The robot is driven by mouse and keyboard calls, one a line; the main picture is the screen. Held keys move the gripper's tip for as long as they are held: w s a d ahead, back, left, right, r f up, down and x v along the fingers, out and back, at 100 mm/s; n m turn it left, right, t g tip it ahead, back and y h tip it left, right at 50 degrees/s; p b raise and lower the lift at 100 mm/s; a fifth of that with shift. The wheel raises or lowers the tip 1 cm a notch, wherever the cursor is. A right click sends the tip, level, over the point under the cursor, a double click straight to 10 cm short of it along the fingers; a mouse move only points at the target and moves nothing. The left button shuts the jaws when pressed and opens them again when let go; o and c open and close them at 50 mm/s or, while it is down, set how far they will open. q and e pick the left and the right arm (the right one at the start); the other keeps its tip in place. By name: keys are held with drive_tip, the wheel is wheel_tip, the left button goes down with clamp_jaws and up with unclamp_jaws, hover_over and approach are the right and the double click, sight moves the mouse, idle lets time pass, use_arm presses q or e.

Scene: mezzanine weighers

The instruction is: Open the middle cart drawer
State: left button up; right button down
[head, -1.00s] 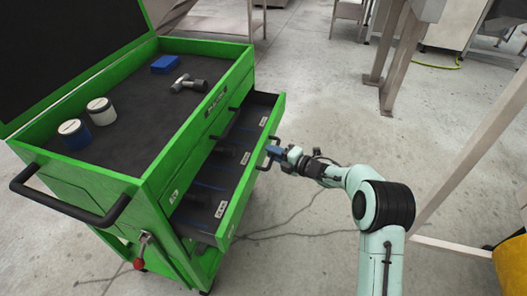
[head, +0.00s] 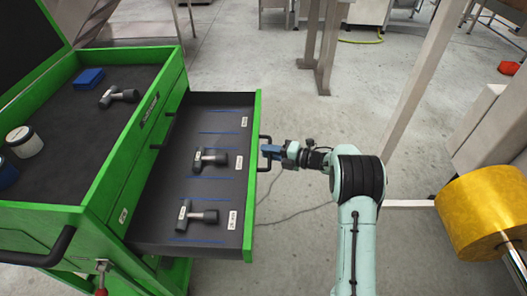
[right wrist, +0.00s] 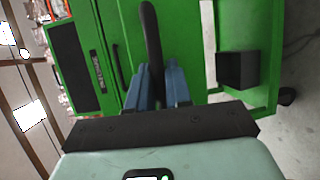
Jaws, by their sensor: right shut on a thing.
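The green tool cart (head: 70,213) stands at the left of the head view. Its middle drawer (head: 218,110) is pulled far out to the right; two hammer-like tools, a nearer one (head: 193,215) and a farther one (head: 209,159), lie inside on a dark liner with blue lines. My right gripper (head: 268,151) is shut on the drawer's black handle (head: 265,183), at the drawer's front. In the right wrist view the handle (right wrist: 152,45) passes between the blue fingers (right wrist: 160,88). My left gripper is not in view.
On the cart top lie a blue box (head: 88,79), another hammer-like tool (head: 118,96) and a white-topped can (head: 24,142). A yellow roll (head: 483,213) stands at the right. A metal post (head: 415,100) rises beyond my right arm. Open floor lies behind the drawer.

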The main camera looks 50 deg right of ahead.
drive_tip(key=c, duration=1.4)
unclamp_jaws()
drive_tip(key=shift+s, duration=0.1)
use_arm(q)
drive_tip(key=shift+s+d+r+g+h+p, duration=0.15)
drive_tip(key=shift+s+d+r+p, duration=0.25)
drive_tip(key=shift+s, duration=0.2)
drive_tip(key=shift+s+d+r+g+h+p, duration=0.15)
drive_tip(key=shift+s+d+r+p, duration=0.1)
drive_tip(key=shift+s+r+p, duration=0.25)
use_arm(e)
drive_tip(key=v, duration=1.3)
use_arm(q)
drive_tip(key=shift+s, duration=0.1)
use_arm(e)
drive_tip(key=shift+s, duration=0.1)
